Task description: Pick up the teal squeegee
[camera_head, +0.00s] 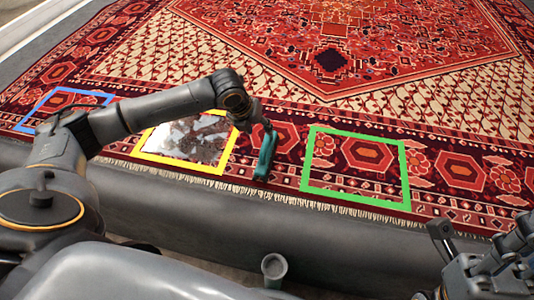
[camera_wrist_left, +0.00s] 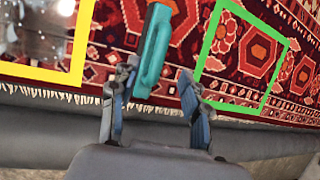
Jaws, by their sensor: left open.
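The teal squeegee (camera_head: 265,156) lies on the red rug between the yellow frame and the green frame, close to the fringed edge. My left gripper (camera_head: 254,122) is over its far end in the head view and partly hides it. In the left wrist view the squeegee (camera_wrist_left: 153,48) lies ahead of and between the open fingers of the left gripper (camera_wrist_left: 158,82), nearer the left finger. I cannot tell whether a finger touches it. My right gripper (camera_head: 440,262) shows in part at the lower right; its fingers are not clear.
The patterned rug (camera_head: 440,90) covers a dark raised platform. A yellow frame (camera_head: 228,150) surrounds a wet, foamy patch (camera_head: 187,137). A green frame (camera_head: 356,195) is right of the squeegee, a blue frame (camera_head: 75,92) at far left. The platform's front edge is near me.

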